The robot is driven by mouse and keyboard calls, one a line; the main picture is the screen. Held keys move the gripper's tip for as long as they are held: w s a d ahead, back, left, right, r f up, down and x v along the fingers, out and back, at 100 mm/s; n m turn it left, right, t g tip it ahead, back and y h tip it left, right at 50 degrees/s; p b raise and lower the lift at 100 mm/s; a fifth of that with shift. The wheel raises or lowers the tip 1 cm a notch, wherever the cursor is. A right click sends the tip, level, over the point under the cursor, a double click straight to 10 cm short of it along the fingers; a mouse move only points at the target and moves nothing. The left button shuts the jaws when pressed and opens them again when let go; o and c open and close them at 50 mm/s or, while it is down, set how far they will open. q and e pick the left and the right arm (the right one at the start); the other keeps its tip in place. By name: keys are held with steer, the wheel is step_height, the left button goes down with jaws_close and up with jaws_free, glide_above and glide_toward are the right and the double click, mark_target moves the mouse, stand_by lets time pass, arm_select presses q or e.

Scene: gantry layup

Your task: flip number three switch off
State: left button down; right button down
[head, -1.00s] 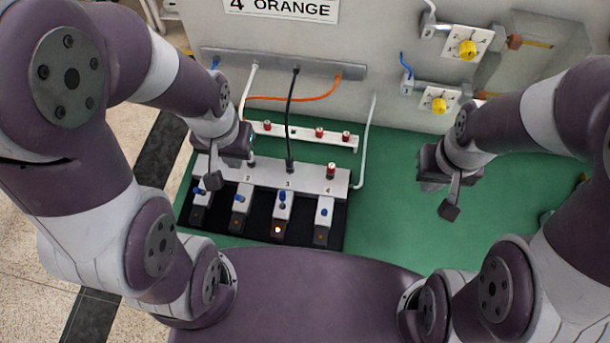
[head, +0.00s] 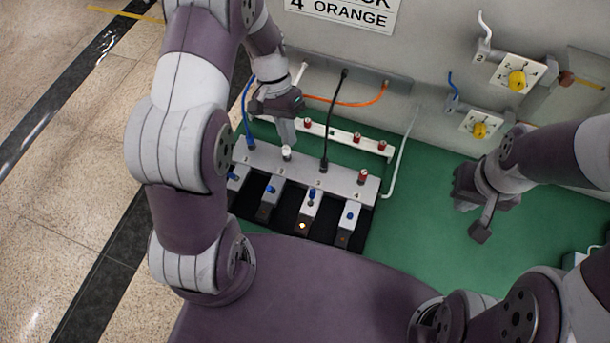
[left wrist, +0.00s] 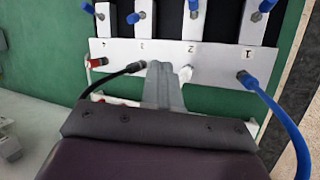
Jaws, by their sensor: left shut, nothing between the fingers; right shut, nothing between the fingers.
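The number three switch (head: 311,195) has a blue lever on a grey block, with a lit lamp (head: 302,226) at its near end. Its blue lever also shows in the left wrist view (left wrist: 134,18). The lamps of the other switches look dark. Behind the switches is a grey socket strip (head: 335,181) numbered 1 to 4, with a black plug (left wrist: 135,67) in number 3. My left gripper (head: 288,138) is shut and empty above the strip near the number 2 socket, behind the switches; it also shows in the left wrist view (left wrist: 163,75). My right gripper (head: 480,232) is shut and empty over the green mat, far right of the switches.
Blue (head: 245,105) and black (head: 328,125) cables rise from the strip near my left gripper. A white cap (head: 287,152) stands at socket 2. A white rail (head: 345,134) with red caps lies behind. The green mat (head: 410,235) is clear to the right.

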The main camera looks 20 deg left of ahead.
mark_target(312, 197)
arm_select(q)
steer(key=p+x, duration=0.2)
steer(key=x, duration=0.6)
steer(key=shift+s+d+f, duration=0.15)
steer(key=shift+d+f, duration=0.05)
steer(key=shift+f, duration=0.15)
steer(key=shift+s+d+f+p, duration=0.2)
steer(key=shift+s+d+p, duration=0.8)
steer(key=shift+d, duration=0.2)
steer(key=shift+s+d, duration=0.35)
steer(key=shift+d, duration=0.15)
steer(key=shift+w+a+f, duration=0.1)
